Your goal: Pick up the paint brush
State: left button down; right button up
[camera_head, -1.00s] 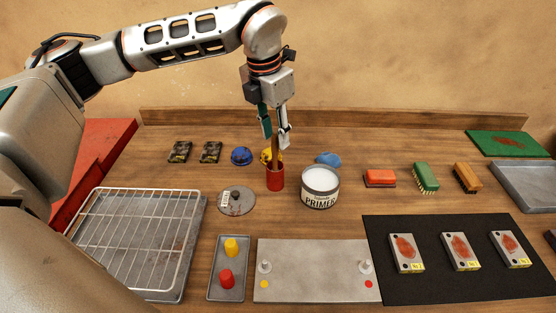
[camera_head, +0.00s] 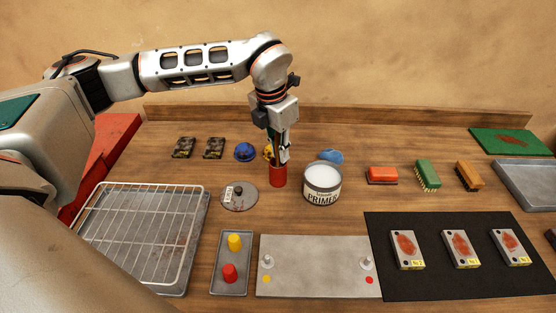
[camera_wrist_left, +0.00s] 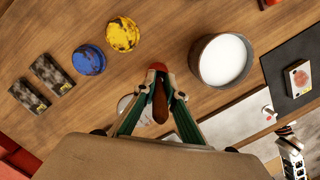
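The paint brush stands upright in a red cup (camera_head: 278,177), its brown handle showing in the left wrist view (camera_wrist_left: 160,102). My left gripper (camera_head: 279,156) points down over the cup, its fingers on both sides of the handle. In the left wrist view the fingertips (camera_wrist_left: 163,90) are close together against the handle, so it looks shut on the brush. The brush's lower end is hidden in the cup.
A primer can (camera_head: 322,185) stands close right of the cup, and a round disc (camera_head: 239,197) lies to its left. A yellow item (camera_wrist_left: 122,34) and a blue one (camera_wrist_left: 89,60) sit behind. A wire rack (camera_head: 140,230) lies at the left front.

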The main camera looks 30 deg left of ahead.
pick_arm(q)
jog(key=shift+r, duration=0.1)
notch_tip(320, 180, up, 20)
dwell(0.8)
dwell(0.7)
